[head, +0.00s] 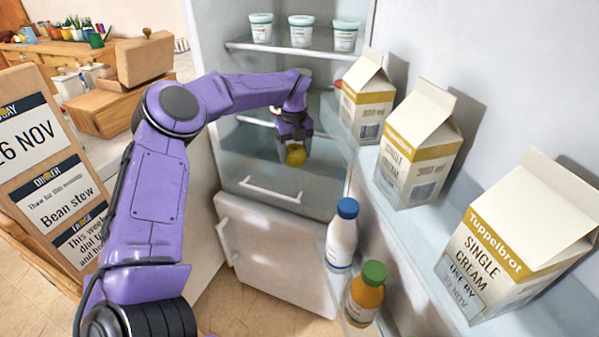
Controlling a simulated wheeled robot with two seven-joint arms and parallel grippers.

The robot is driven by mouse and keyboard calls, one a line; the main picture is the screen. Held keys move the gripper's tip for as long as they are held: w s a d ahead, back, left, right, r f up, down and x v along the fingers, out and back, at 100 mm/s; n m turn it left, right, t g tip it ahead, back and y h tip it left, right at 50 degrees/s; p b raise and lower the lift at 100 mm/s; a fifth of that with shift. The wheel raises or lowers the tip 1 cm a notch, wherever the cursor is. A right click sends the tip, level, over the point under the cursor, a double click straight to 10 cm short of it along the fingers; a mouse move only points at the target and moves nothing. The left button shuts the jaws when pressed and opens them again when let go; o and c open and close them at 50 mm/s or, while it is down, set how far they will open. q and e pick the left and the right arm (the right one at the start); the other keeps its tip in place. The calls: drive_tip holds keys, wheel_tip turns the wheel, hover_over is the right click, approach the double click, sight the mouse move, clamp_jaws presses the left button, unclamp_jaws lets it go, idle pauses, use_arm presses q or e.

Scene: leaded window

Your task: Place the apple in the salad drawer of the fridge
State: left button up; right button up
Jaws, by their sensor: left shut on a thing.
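My left arm reaches into the open fridge from the left. My left gripper (295,147) points down and is shut on a round yellow fruit (296,156), which looks like the apple. The salad drawer (240,174) is the grey front with a white bar handle (270,190) low in the fridge. The apple shows at the drawer's upper part in the picture. I cannot tell whether it is inside, above or in front of the drawer, nor how far the drawer is open. My right gripper is not in view.
Three tubs (301,31) stand on the upper shelf. Cream cartons (417,145) line the door shelf at right. A blue-capped bottle (342,235) and a green-capped orange bottle (364,294) stand lower. A white panel with a handle (275,255) is below the drawer. A menu board (50,190) stands left.

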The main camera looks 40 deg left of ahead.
sight(294, 147)
use_arm(q)
wheel_tip(294, 147, down, 6)
drive_tip(key=shift+f, duration=0.15)
drive_tip(key=shift+f+b, duration=0.55)
drive_tip(key=o, duration=1.1)
wheel_tip(294, 147, up, 13)
drive_tip(key=shift+r+p, duration=0.15)
drive_tip(key=shift+p, duration=0.45)
